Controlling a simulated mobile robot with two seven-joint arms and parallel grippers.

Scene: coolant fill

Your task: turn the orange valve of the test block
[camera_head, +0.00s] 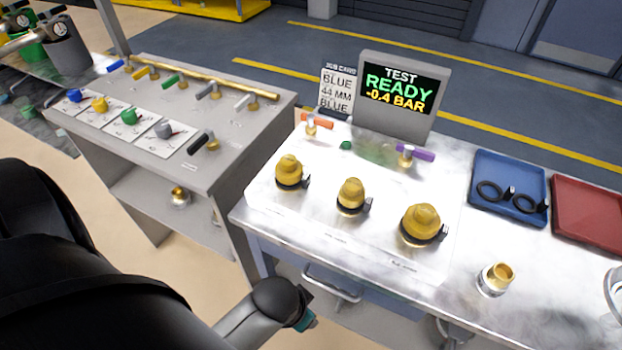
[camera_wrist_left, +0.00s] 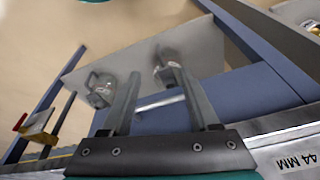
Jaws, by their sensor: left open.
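The orange valve (camera_head: 318,122) has an orange lever on a metal stem. It stands at the back left of the white test block (camera_head: 268,192), beside the job card. A purple-handled valve (camera_head: 414,154) stands to its right on the block. My left gripper (camera_wrist_left: 160,75) is open and empty in the left wrist view. In the head view its teal part (camera_head: 304,320) shows low, in front of the bench and well away from the orange valve; its fingers cannot be made out there. The wrist view does not show the orange valve. My right gripper is not in view.
The display (camera_head: 398,92) reads "TEST READY -0.4 BAR" behind the block. Several brass caps stand on the block. A blue tray (camera_head: 510,211) with black rings and a red tray (camera_head: 590,215) lie right. A grey bench (camera_head: 232,165) with coloured valves stands left.

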